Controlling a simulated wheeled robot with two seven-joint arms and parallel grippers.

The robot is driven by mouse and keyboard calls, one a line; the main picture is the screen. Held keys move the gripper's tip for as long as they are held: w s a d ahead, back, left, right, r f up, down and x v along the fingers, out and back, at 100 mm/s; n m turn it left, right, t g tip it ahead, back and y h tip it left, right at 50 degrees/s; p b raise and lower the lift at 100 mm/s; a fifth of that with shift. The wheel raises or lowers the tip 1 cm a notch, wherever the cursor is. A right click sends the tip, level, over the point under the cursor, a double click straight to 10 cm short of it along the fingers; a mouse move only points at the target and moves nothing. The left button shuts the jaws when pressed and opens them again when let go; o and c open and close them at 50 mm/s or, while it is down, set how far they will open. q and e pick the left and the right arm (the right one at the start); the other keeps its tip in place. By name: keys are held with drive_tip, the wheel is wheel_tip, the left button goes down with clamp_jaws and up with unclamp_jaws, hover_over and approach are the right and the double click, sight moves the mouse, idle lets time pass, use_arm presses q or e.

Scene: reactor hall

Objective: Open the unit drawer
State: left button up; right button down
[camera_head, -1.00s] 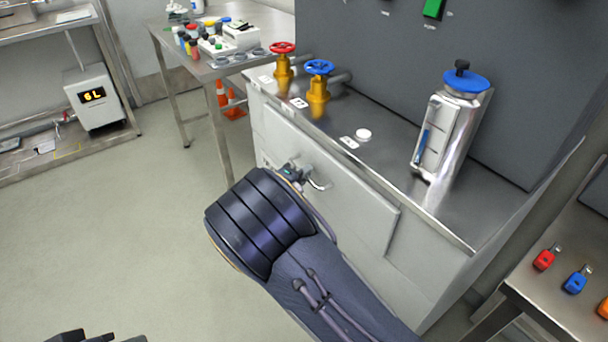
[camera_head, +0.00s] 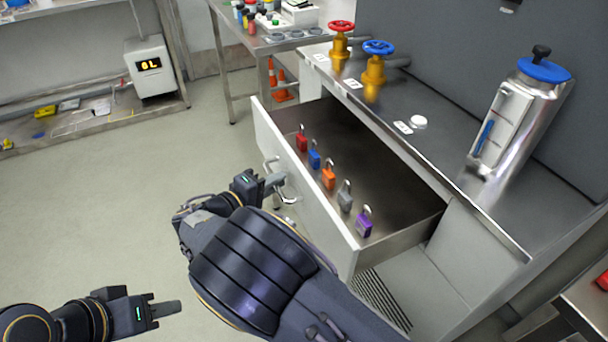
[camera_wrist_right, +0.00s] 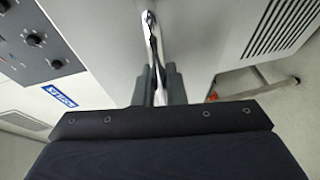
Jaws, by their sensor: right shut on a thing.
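The unit drawer (camera_head: 320,215) is pulled well out of the grey unit, and its inside shows. Several coloured padlocks stand in a row inside along its front wall, among them a red one (camera_head: 301,139) and a purple one (camera_head: 364,222). My right gripper (camera_head: 278,184) is at the drawer front, shut on the metal drawer handle (camera_head: 270,165). In the right wrist view the handle (camera_wrist_right: 152,40) runs down between the two fingers (camera_wrist_right: 160,85). My left gripper (camera_head: 165,309) is low at the left, away from the drawer; its finger gap is unclear.
On the unit's top stand a red valve (camera_head: 341,28), a blue valve (camera_head: 379,48), a white button (camera_head: 418,121) and a metal canister (camera_head: 520,115) with a blue lid. A side table (camera_head: 230,35) stands behind. The floor at left is clear.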

use_arm(q)
drive_tip(key=shift+f, duration=0.3)
use_arm(e)
drive_tip(key=s+a, duration=0.2)
drive_tip(key=a, duration=0.4)
drive_tip(key=shift+s+a, duration=0.15)
drive_tip(key=c, duration=1.8)
unclamp_jaws()
drive_tip(key=shift+o, duration=0.2)
